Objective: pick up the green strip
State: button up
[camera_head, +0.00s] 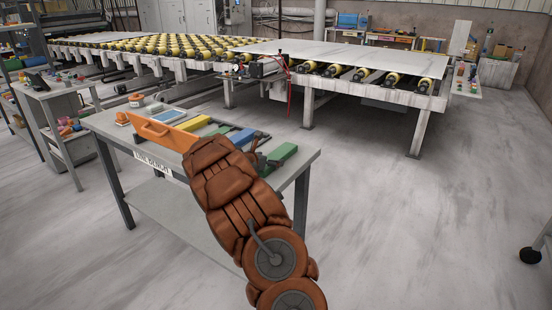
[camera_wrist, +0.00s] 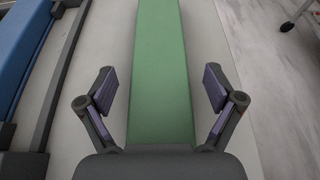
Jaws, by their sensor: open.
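The green strip (camera_head: 281,154) lies near the right end of the grey bench top in the head view. In the wrist view the green strip (camera_wrist: 160,75) runs lengthwise up the middle of the picture, and its near end is hidden by the gripper body. My gripper (camera_wrist: 161,90) is open, with one finger on each side of the strip and a gap between each finger and the strip. In the head view my gripper (camera_head: 257,155) shows small and dark beside the strip, partly hidden by my brown arm.
The bench (camera_head: 308,157) also holds a blue strip (camera_head: 241,137), a yellow strip (camera_head: 194,123) and an orange piece (camera_head: 160,133). The blue strip (camera_wrist: 22,50) and a dark bar (camera_wrist: 55,80) lie left of the gripper. A roller conveyor (camera_head: 380,92) stands behind.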

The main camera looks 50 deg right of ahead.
jog(key=shift+d+f, duration=0.2)
jog(key=shift+d, duration=0.15)
jog(key=c, duration=1.6)
jog(key=shift+r, duration=0.1)
